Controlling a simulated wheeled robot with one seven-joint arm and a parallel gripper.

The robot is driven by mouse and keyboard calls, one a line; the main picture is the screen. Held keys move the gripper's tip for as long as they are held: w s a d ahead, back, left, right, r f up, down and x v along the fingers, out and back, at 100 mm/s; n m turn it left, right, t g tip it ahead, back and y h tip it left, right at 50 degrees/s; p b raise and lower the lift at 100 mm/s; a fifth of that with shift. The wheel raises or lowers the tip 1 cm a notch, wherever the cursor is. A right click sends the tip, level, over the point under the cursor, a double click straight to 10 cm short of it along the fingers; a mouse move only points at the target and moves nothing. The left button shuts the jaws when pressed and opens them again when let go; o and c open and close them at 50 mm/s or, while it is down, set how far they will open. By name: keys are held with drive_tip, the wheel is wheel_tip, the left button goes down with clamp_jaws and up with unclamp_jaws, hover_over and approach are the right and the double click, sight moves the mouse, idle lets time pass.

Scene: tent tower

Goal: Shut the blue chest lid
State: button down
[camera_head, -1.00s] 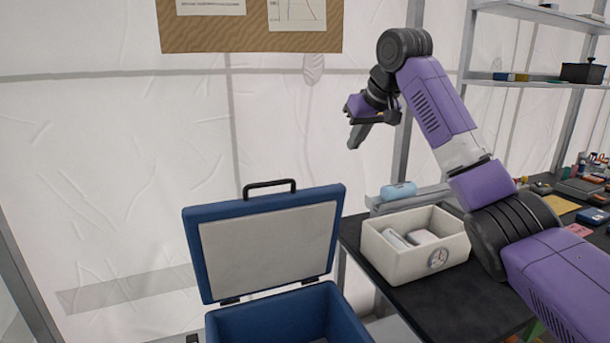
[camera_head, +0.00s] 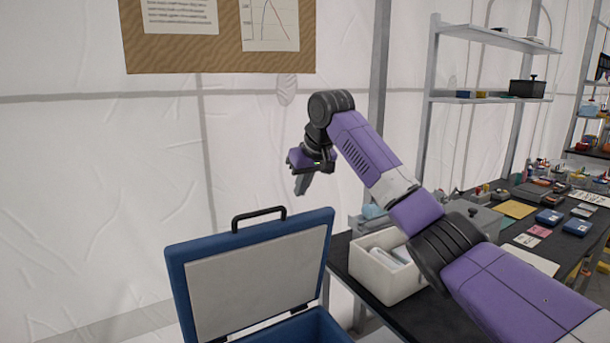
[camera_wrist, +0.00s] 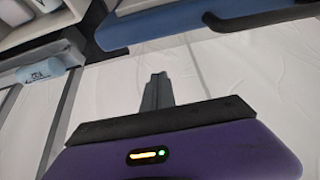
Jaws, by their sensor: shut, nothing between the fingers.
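The blue chest (camera_head: 310,328) stands at the bottom of the head view, cut off by the frame edge. Its blue lid (camera_head: 250,275) is raised, with a pale inner panel facing me and a black handle (camera_head: 259,213) on its top edge. My gripper (camera_head: 301,187) is shut and empty, above and to the right of the lid, with its fingers pointing down and apart from it. In the wrist view my gripper (camera_wrist: 156,85) shows shut, and the lid edge (camera_wrist: 180,20) with its handle (camera_wrist: 265,17) is at the top right.
A white bin (camera_head: 380,278) with pale items sits on the black table (camera_head: 425,305) right of the chest, below my arm. A light-blue object (camera_head: 373,211) lies behind it. Shelves (camera_head: 490,98) stand at the back right. A white tent wall (camera_head: 100,200) is behind the chest.

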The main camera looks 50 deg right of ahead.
drive_tip(key=shift+s+a+f+p, duration=0.2)
drive_tip(key=shift+s+f, duration=0.45)
drive_tip(key=shift+f, duration=0.05)
drive_tip(key=shift+s+a+f+p, duration=0.15)
drive_tip(key=shift+s+f, duration=0.5)
drive_tip(key=shift+f, duration=0.05)
drive_tip(key=shift+s+f, duration=0.1)
